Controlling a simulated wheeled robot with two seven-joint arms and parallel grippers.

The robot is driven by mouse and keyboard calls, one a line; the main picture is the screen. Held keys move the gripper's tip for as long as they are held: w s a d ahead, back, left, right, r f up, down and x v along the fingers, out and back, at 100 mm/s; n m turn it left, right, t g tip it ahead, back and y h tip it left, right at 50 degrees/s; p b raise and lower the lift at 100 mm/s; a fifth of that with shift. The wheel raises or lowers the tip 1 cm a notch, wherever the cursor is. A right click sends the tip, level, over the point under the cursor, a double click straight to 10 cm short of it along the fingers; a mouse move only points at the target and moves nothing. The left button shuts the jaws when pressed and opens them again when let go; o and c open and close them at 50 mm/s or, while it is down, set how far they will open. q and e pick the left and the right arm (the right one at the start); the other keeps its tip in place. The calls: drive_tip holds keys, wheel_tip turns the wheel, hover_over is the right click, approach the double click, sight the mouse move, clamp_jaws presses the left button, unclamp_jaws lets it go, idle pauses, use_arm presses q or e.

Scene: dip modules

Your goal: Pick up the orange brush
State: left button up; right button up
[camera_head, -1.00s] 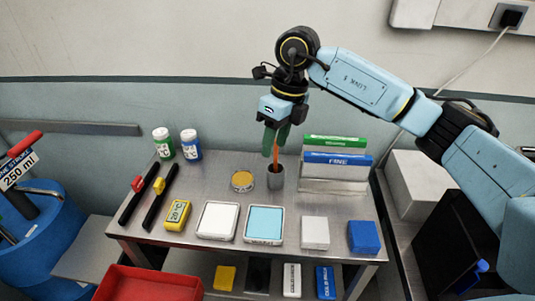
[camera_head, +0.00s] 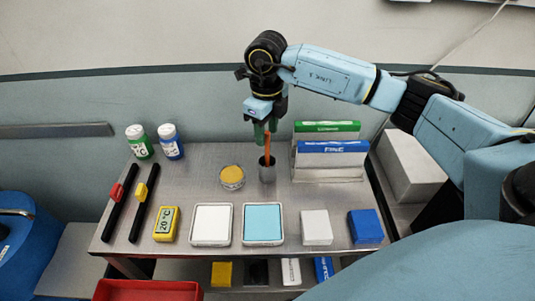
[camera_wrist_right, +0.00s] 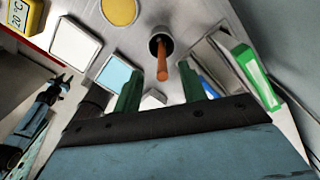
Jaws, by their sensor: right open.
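The orange brush (camera_head: 267,148) stands in a grey cup (camera_head: 267,174) near the back of the metal table, with only its handle showing. Its lower part is hidden inside the cup. My right gripper (camera_head: 266,134) is above the cup with green fingers pointing down. In the right wrist view the fingers (camera_wrist_right: 162,86) are apart, and the brush handle (camera_wrist_right: 161,70) points up toward the gap between them. I cannot tell whether the handle's top is between the fingers or just below them. My left gripper does not show in the head view.
A rack with green and blue boxes (camera_head: 333,147) stands right of the cup. A yellow round tin (camera_head: 232,176) is to its left. White (camera_head: 211,223) and light-blue (camera_head: 263,223) trays lie in front. Two bottles (camera_head: 171,142) stand at the back left.

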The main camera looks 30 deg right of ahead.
sight(267, 156)
wheel_tip(267, 156, down, 4)
drive_tip(key=shift+w+d+f+p, duration=0.1)
drive_tip(key=shift+w+f+p, duration=0.05)
drive_tip(key=shift+p, duration=0.2)
drive_tip(key=shift+c, duration=0.3)
clamp_jaws()
